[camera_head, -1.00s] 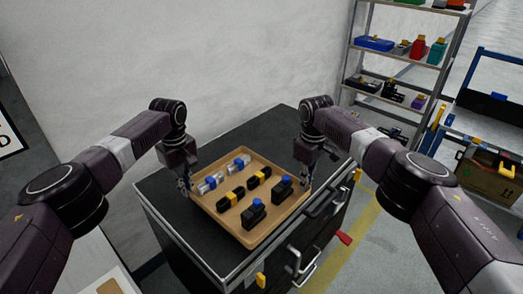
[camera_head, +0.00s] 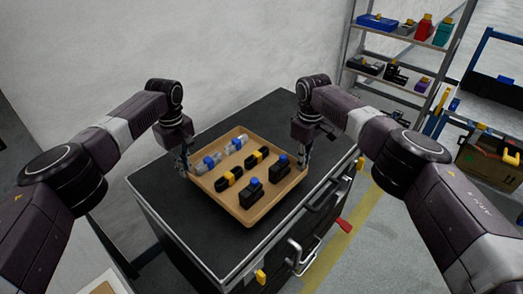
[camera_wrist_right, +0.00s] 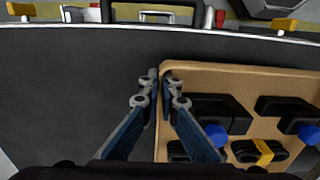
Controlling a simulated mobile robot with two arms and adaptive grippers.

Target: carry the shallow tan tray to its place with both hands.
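The shallow tan tray (camera_head: 220,200) is over the dark cabinet top, carrying dark bodies with blue knobs, black pieces with yellow bands and clear pieces with blue caps. My left gripper (camera_head: 187,168) is at the tray's left corner and appears shut on its wall; its fingertips are small in view. My right gripper (camera_head: 304,158) is at the tray's right side. In the right wrist view my right gripper (camera_wrist_right: 160,82) has one finger on each side of the tray wall (camera_wrist_right: 230,70), near a corner, and is shut on it. I cannot tell whether the tray touches the cabinet top.
The black-topped cabinet (camera_head: 160,195) has bare room left of and behind the tray. Its front has handles and a red lever (camera_head: 344,225). A white wall (camera_head: 230,50) stands behind. A shelf rack (camera_head: 400,40) and a blue-framed bench (camera_head: 490,100) are at right.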

